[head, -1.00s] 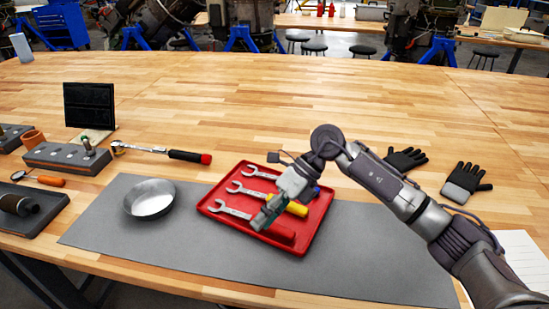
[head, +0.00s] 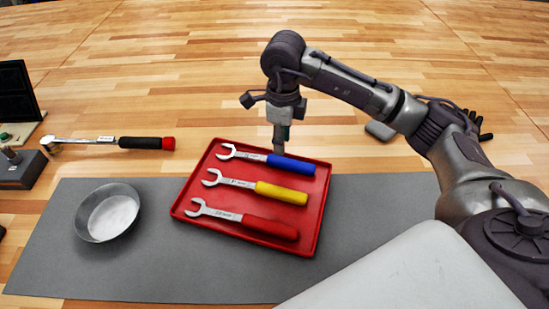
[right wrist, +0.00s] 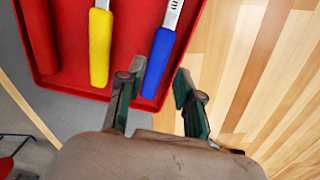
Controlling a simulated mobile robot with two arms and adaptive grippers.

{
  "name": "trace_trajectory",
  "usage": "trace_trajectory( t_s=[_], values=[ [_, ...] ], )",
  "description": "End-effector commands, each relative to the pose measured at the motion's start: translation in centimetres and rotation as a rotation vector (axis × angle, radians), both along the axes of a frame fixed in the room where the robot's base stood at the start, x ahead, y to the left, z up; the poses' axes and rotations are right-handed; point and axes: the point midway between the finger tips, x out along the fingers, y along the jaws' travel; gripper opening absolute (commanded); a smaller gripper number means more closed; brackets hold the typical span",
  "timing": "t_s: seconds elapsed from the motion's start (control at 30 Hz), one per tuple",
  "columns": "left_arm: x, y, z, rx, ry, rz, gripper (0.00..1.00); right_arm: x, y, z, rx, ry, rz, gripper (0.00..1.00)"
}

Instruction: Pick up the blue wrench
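The blue wrench (head: 268,159) lies in the red tray (head: 180,207) as the farthest of three wrenches, its steel jaw to the left and its blue handle to the right. My right gripper (head: 280,141) points down at the blue handle, near the tray's far edge. In the right wrist view my right gripper (right wrist: 157,92) is open, with the end of the blue handle (right wrist: 158,62) lying roughly between and ahead of its fingers. I cannot tell whether they touch it. My left gripper is not in view.
The yellow wrench (head: 282,193) and red wrench (head: 268,227) lie nearer in the same tray. A metal bowl (head: 107,213) stands left on the grey mat (head: 150,275). A ratchet (head: 140,143) lies behind it.

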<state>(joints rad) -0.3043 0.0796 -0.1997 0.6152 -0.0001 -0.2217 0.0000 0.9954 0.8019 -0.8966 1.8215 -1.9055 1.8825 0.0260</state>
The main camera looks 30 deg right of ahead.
Motion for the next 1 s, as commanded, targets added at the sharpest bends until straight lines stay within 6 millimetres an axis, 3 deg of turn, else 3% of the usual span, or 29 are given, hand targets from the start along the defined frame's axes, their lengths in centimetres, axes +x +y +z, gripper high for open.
trace_trajectory(
  t_s=[0.27, 0.53, 0.83, 1.0],
  values=[
    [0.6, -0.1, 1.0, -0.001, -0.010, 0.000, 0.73, -0.1, 0.1, -2.1, 0.000, 0.003, -0.001, 0.35],
    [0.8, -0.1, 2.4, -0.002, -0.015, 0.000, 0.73, -0.1, 0.2, -6.0, 0.001, 0.002, -0.002, 0.35],
    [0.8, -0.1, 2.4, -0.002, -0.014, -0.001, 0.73, 0.0, 0.2, -6.7, 0.001, -0.001, 0.000, 0.35],
    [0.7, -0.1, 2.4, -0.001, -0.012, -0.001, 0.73, 0.0, 0.2, -6.7, 0.001, -0.001, 0.000, 0.07]
  ],
)
